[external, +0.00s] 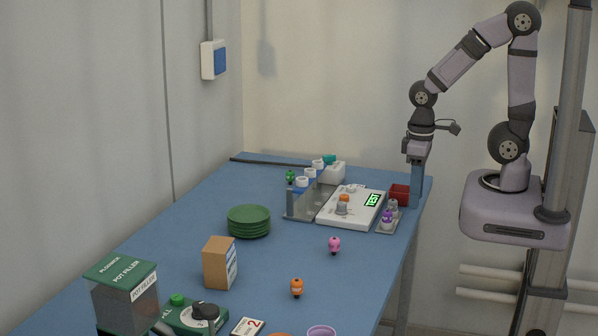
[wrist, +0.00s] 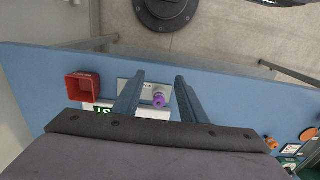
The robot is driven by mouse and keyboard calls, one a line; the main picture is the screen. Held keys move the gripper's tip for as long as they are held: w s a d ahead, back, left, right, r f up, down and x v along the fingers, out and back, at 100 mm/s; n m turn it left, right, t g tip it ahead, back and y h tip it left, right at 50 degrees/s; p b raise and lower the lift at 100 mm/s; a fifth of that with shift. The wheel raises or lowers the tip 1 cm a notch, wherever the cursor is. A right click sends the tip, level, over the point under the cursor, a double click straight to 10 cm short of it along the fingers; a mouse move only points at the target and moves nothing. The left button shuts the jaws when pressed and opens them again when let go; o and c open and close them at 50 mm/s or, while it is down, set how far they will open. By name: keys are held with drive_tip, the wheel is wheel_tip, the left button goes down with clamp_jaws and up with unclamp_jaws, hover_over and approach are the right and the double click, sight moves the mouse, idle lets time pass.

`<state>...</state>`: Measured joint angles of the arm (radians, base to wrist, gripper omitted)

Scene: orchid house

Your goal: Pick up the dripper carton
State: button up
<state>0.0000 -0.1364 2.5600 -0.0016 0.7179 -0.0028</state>
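A brown carton (external: 219,262) with a white and blue printed side stands upright on the blue table, left of centre in the external view. It is the only cardboard box I see and seems to be the dripper carton; its print is too small to read. My gripper (external: 416,204) points down over the far right end of the table, well away from the carton. In the wrist view my gripper (wrist: 159,76) has its two fingers apart with nothing held between them. A purple-topped piece (wrist: 159,100) shows below, between the fingers. I cannot make out the carton in the wrist view.
A stack of green saucers (external: 249,221) stands behind the carton. A pot filler (external: 124,293) is to its front left. A white scale (external: 351,208), a red bin (external: 400,193) and bottles (external: 310,178) are near my gripper. Orange (external: 297,287) and pink (external: 334,244) pieces stand right of the carton.

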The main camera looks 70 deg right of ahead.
drive_tip(key=o, duration=1.1)
drive_tip(key=shift+c, duration=0.2)
